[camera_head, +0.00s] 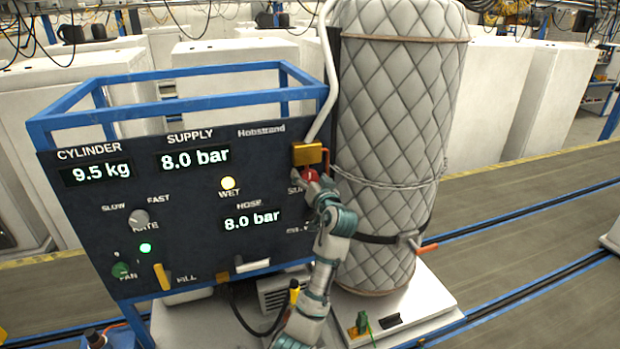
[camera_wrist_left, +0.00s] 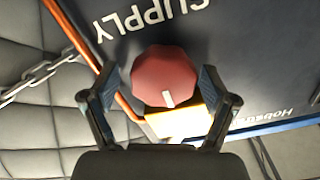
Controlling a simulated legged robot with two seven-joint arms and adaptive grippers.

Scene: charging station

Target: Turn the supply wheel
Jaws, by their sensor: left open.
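The supply wheel is a red, many-sided knob (camera_head: 311,174) at the right edge of the dark control panel (camera_head: 195,205). In the left wrist view the red wheel (camera_wrist_left: 164,72) shows face-on, with a white mark near its lower rim. My left gripper (camera_head: 314,183) is at the wheel in the head view and partly covers it. In the wrist view the left gripper (camera_wrist_left: 160,88) is open, with one finger on each side of the wheel. Gaps seem to show between fingers and wheel; contact is not clear. The right gripper is not in view.
A yellow brass block (camera_head: 308,153) sits just above the wheel, with an orange hose beside it. A quilted grey cylinder (camera_head: 398,110) with a chain stands close on the right. The supply display (camera_head: 195,158) reads 8.0 bar. A blue frame (camera_head: 190,101) tops the panel.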

